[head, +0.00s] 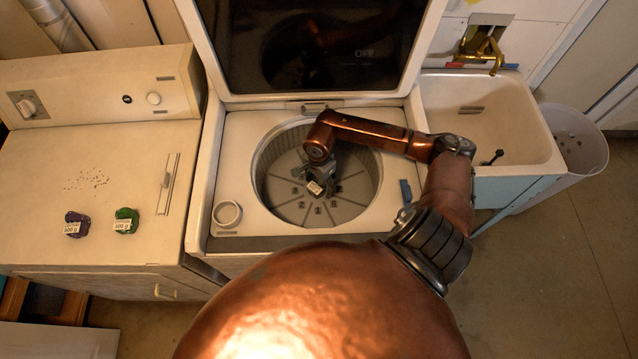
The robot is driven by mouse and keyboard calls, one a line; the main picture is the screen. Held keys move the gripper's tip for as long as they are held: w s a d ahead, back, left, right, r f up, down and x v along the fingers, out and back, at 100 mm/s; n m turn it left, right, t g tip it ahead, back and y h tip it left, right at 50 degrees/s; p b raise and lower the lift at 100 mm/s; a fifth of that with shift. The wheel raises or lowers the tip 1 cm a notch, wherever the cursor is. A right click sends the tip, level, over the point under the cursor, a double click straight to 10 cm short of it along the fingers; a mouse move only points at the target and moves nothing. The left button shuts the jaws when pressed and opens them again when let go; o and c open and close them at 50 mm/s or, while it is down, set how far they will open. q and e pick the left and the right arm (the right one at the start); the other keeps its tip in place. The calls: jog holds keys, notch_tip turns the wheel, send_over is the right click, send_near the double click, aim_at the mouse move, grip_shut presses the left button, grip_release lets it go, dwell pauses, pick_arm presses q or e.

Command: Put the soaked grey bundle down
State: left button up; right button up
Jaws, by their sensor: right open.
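A small grey bundle (314,187) with a pale label lies low in the round drum (290,207) of the open washing machine, on the numbered sectors of its floor. My right gripper (322,184) reaches down into the drum from above, right at the bundle. It is open. My wrist partly covers the bundle, so I cannot tell whether the fingers still touch it. My left gripper is not in view.
A purple bundle (76,224) and a green bundle (126,220), both labelled, sit on the left machine's top (60,180). The lid (320,97) stands open behind the drum. A utility sink (490,125) and a white bin (578,150) are at right.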

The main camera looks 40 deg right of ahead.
notch_tip(320, 180, up, 11)
jog(key=shift+p, duration=0.3)
jog(key=shift+r, duration=0.65)
jog(key=shift+r, duration=0.1)
